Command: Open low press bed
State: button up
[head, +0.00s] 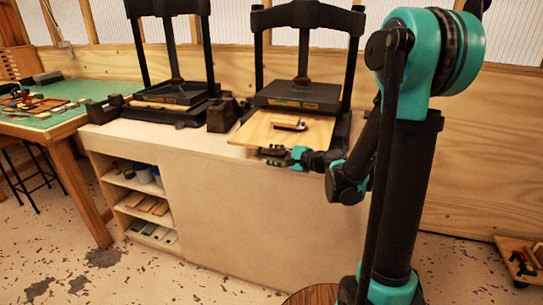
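Two black presses stand side by side on a pale cabinet. The right press (302,96) has a light wooden bed board (262,133) sticking out toward the front, with a small dark-and-pale object (289,125) on it. The left press (175,92) has a thin wooden board (165,105) low under its plate, sticking out only a little. My gripper (272,155), black and teal, is at the front edge of the right press's bed, just below the board. The fingertips are small and dark there, so I cannot tell whether they hold the edge or a handle.
The cabinet (255,205) has open shelves at its left with jars and blocks. A green-topped workbench (95,95) with tools stands at the left, a stool under it. A low wooden platform (525,262) with items lies at the right.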

jog(key=v, duration=1.2)
jog(key=shift+f, duration=0.1)
jog(key=s+d+f+n+g+h, duration=0.25)
jog(key=s+f+n+h, duration=0.4)
jog(key=s+f, duration=0.35)
jog(key=s+d+f+n+g+h, duration=0.2)
jog(key=s+d+f+n+h, duration=0.4)
jog(key=d, duration=0.4)
jog(key=shift+s+f+n, duration=0.25)
jog(key=shift+s+n, duration=0.15)
jog(key=shift+n, duration=0.15)
